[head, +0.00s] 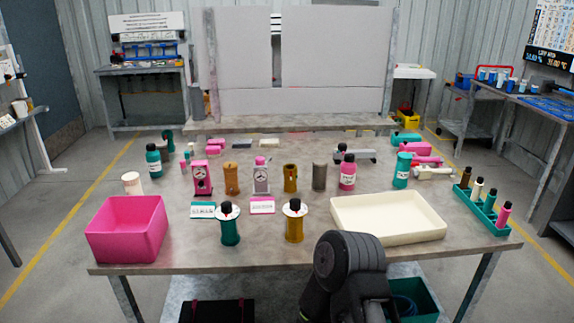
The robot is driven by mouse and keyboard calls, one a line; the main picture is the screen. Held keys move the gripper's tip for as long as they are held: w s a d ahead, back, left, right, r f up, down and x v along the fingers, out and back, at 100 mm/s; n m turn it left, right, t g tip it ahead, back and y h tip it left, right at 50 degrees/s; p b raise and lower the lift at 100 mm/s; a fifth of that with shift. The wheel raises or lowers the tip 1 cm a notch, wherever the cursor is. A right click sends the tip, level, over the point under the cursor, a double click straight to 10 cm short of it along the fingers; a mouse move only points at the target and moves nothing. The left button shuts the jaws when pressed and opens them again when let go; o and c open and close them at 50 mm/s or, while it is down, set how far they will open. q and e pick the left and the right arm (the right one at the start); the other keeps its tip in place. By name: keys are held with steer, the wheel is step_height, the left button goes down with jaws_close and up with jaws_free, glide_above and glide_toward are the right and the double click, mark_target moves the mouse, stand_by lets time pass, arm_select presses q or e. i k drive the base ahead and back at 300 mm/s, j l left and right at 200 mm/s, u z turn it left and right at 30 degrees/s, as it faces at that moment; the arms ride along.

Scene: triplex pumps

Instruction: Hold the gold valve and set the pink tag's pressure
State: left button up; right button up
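The gold valve (295,228) stands upright near the front middle of the table, with a white dial and a black knob on top. The pink tag (262,206) is a small white card with pink edging, lying behind and left of it; its print is too small to read. A similar teal valve (230,232) stands to the left, with a teal tag (203,211) behind it. A dark arm link of mine rises at the front edge, right of the gold valve and apart from it in the picture. Neither gripper shows, and nothing visibly holds the gold valve.
A pink bin (128,230) stands front left and a cream tray (388,218) front right. A teal rack (482,210) of several small bottles is at the right edge. Behind the valves stand pink and grey gauges, gold and brown cylinders, and teal and pink bottles.

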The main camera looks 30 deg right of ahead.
mark_target(295, 203)
steer(key=k+l, duration=0.1)
steer(key=l, duration=0.35)
steer(key=l+u, duration=0.15)
steer(key=l, duration=0.3)
steer(key=k+l, duration=0.15)
steer(key=l, duration=0.3)
steer(key=k+l+u, duration=0.1)
steer(key=l, duration=0.35)
steer(key=k+l, duration=0.1)
steer(key=l, duration=0.3)
steer(key=k+l+u, duration=0.15)
steer(key=l, duration=0.3)
steer(key=k+l, duration=0.1)
steer(key=l, duration=0.3)
